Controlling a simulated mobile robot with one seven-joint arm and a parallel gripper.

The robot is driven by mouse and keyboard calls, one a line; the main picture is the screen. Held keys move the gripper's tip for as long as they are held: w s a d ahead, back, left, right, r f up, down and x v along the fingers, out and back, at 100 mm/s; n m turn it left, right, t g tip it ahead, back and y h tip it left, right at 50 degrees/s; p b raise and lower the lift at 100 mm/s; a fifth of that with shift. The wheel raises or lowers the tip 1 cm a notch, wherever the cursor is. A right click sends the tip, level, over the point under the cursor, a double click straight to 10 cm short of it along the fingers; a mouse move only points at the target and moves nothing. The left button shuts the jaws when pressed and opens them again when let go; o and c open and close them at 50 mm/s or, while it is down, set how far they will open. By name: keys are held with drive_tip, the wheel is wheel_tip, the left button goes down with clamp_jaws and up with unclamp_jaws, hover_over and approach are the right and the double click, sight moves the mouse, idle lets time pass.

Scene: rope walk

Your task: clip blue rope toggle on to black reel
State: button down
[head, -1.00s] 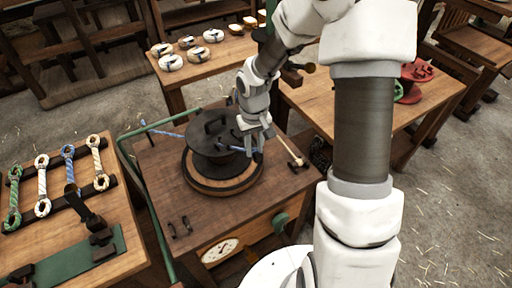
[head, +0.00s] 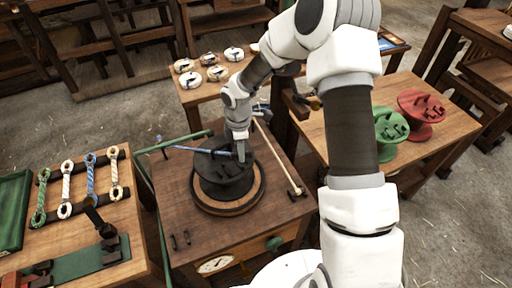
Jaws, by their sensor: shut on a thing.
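The black reel (head: 222,184) sits on a round wooden-edged base on the brown bench in the head view. My gripper (head: 241,156) points down over the back right part of the reel's top. Its fingers are shut on what looks like the blue rope toggle, which is mostly hidden between them. A blue length of rope (head: 211,151) runs left from the fingers across the top of the reel. I cannot tell whether the toggle touches the reel's black fittings.
A rack at left holds green, white, blue and cream looped ropes (head: 90,175). A pale-ended rod (head: 295,190) lies on the bench's right side. A green reel (head: 390,132) and a red reel (head: 421,115) stand on the right table. Several white coils (head: 217,73) lie behind.

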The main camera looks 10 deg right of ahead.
drive_tip(key=a+n, duration=0.1)
drive_tip(key=n+p, duration=0.1)
drive_tip(key=a+r+n, duration=0.1)
drive_tip(key=n, duration=0.1)
drive_tip(key=shift+w+a+r+p, duration=0.1)
drive_tip(key=shift+w+a+p, duration=0.15)
drive_tip(key=shift+a+p, duration=0.15)
drive_tip(key=shift+a+n, duration=0.15)
drive_tip(key=shift+n, duration=0.15)
drive_tip(key=shift+f+b, duration=2.2)
drive_tip(key=shift+f, duration=1)
drive_tip(key=shift+f+b, duration=0.3)
drive_tip(key=shift+f, duration=0.05)
drive_tip(key=c, duration=0.6)
unclamp_jaws()
drive_tip(key=shift+r+p, duration=2.45)
drive_tip(key=shift+r, duration=1.1)
